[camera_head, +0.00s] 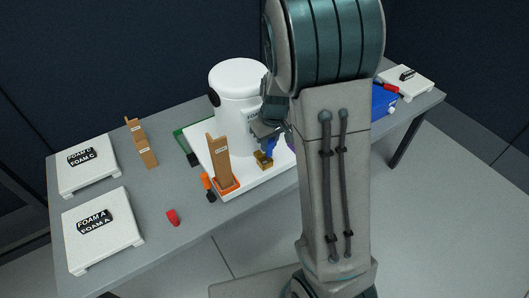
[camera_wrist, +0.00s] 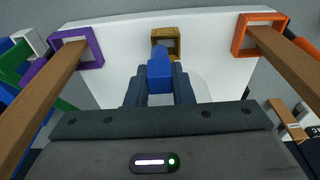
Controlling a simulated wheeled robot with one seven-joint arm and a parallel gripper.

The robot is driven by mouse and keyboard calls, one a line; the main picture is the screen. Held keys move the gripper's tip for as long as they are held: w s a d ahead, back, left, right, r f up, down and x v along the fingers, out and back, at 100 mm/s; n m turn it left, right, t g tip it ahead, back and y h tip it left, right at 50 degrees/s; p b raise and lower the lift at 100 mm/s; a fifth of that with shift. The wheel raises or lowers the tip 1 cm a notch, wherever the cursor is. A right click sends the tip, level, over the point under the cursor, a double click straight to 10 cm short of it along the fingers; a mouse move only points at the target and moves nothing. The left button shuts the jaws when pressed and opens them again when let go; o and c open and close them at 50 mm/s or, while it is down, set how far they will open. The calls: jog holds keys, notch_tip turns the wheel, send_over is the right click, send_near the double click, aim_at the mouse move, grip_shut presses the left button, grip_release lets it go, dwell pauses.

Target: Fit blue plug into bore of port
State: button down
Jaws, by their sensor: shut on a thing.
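My gripper (camera_head: 268,132) is shut on the blue plug (camera_wrist: 160,72), which sits between the two dark fingers (camera_wrist: 160,88) in the wrist view. The gold-brown port (camera_wrist: 166,40) lies just beyond the plug's far end, and the plug covers part of it. In the head view the blue plug (camera_head: 271,147) is held just above the port (camera_head: 263,160), which stands on a white base beside the white tank (camera_head: 238,100). I cannot tell whether the plug touches the port or enters its bore.
Brown uprights stand in an orange frame (camera_wrist: 239,40) and a purple frame (camera_wrist: 97,55), one on each side of my gripper. Foam pads (camera_head: 103,228), a red piece (camera_head: 172,217) and brown pieces (camera_head: 141,143) lie on the left of the table. A blue box (camera_head: 383,99) is at right.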

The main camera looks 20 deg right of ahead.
jog(key=shift+w+a+f, duration=0.3)
jog(key=shift+a+f, duration=0.15)
jog(key=shift+a, duration=0.15)
jog(key=shift+f+b, duration=0.45)
jog(key=shift+f, duration=1.5)
jog(key=shift+f, duration=0.2)
jog(key=c, duration=1.3)
grip_release()
jog(key=shift+o, duration=0.2)
